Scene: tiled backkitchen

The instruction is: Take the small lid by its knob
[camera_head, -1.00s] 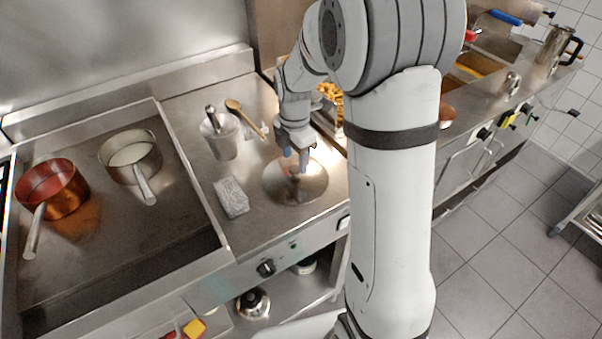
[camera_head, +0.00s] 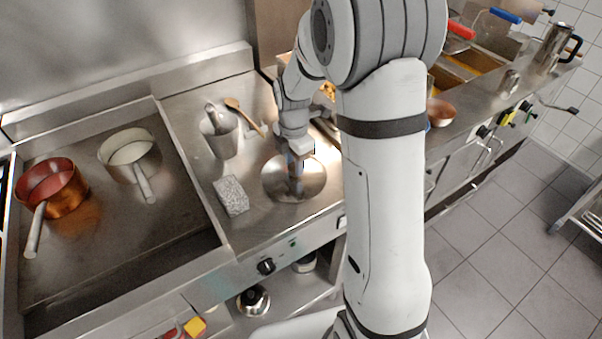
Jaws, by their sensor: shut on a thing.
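The small lid (camera_head: 277,187) is a round, shiny metal disc on the steel counter, to the right of the grey block. My gripper (camera_head: 296,183) points straight down over the middle of the lid and is shut on its knob. The fingers hide the knob. The lid looks flat on the counter; I cannot tell whether it is raised at all.
A grey speckled block (camera_head: 231,196) lies left of the lid. A metal container (camera_head: 219,137) and a wooden spoon (camera_head: 245,117) are behind it. A copper pan (camera_head: 55,190) and a steel pan (camera_head: 131,157) stand on the left cooktop. A copper bowl (camera_head: 440,113) is at right.

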